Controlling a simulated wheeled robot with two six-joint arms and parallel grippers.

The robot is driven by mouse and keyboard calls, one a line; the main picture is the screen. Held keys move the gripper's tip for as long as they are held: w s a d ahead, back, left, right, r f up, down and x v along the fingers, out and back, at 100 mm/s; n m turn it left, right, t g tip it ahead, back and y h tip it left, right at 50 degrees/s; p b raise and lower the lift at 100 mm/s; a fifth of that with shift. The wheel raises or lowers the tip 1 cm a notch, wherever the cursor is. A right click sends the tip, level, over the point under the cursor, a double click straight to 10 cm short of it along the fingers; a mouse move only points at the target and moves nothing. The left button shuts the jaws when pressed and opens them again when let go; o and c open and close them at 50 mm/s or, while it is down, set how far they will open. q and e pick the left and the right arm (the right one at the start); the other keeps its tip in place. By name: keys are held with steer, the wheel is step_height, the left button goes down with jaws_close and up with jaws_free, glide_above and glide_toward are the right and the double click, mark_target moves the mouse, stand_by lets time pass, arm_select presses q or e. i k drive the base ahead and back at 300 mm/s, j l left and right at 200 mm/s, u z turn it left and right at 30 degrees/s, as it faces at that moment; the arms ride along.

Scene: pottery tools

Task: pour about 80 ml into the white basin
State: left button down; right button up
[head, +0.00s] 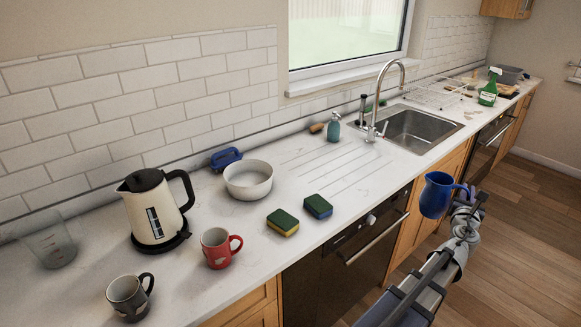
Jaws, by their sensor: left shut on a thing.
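The white basin (248,190) stands on the counter in the middle left, and its inside looks pale; I cannot tell if it holds any liquid. My left gripper (468,200) is shut on the blue jug (436,195) at its handle side. The jug is held in the air in front of the counter's edge, right of the basin and well apart from it. It looks about upright, and its contents cannot be made out. My right gripper is not in view.
Two sponges (283,222) lie between the basin and the counter's front edge. A kettle (155,208), red mug (218,247), dark mug (130,297) and clear measuring jug (50,246) stand left. A blue object (226,158) is behind the basin. The sink (415,128) is at right.

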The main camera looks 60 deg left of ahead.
mark_target(248, 180)
steer(key=i+u, duration=0.1)
steer(key=i, duration=0.35)
steer(key=u, duration=1.75)
steer(key=i, duration=0.5)
